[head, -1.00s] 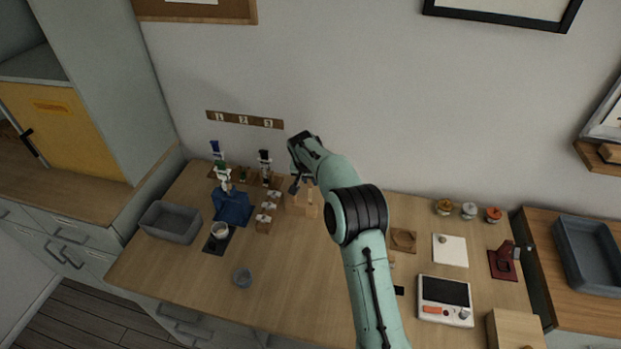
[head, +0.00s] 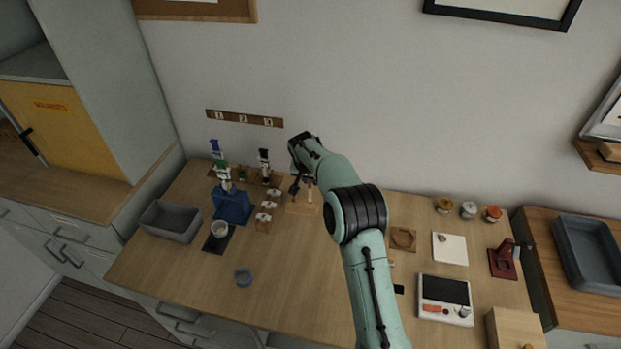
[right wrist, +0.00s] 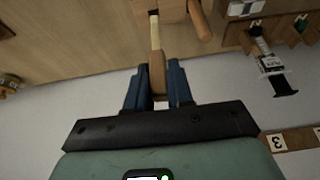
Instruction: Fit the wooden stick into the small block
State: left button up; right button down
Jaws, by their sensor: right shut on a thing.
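My right gripper (right wrist: 156,88) is shut on a wooden stick (right wrist: 156,45). The small wooden block (head: 301,208) stands on the table near the wall, just below my right gripper (head: 298,186) in the head view. Part of the block (right wrist: 173,11) shows at the top of the right wrist view, by the stick's far end. I cannot tell whether that end is in the block. A second brown stick (right wrist: 200,20) shows beside it. My left gripper is not in view.
Left of the block are small wooden holders (head: 265,217), a blue stand (head: 233,205) and a grey bin (head: 171,221). A scale (head: 445,291) and several small jars (head: 468,209) are at the right.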

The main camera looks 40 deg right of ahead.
aim_at(310, 188)
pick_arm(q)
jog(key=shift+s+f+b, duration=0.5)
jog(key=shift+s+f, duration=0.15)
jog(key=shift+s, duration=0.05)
pick_arm(e)
jog(key=shift+f, duration=2.45)
dwell(0.5)
jog(key=c, duration=0.9)
grip_release()
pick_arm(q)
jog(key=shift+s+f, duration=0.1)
pick_arm(e)
jog(key=shift+v, duration=2.55)
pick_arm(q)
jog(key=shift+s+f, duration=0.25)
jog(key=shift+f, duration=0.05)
pick_arm(e)
jog(key=v, duration=1.3)
jog(key=shift+s+r, duration=0.1)
jog(key=shift+r, duration=0.05)
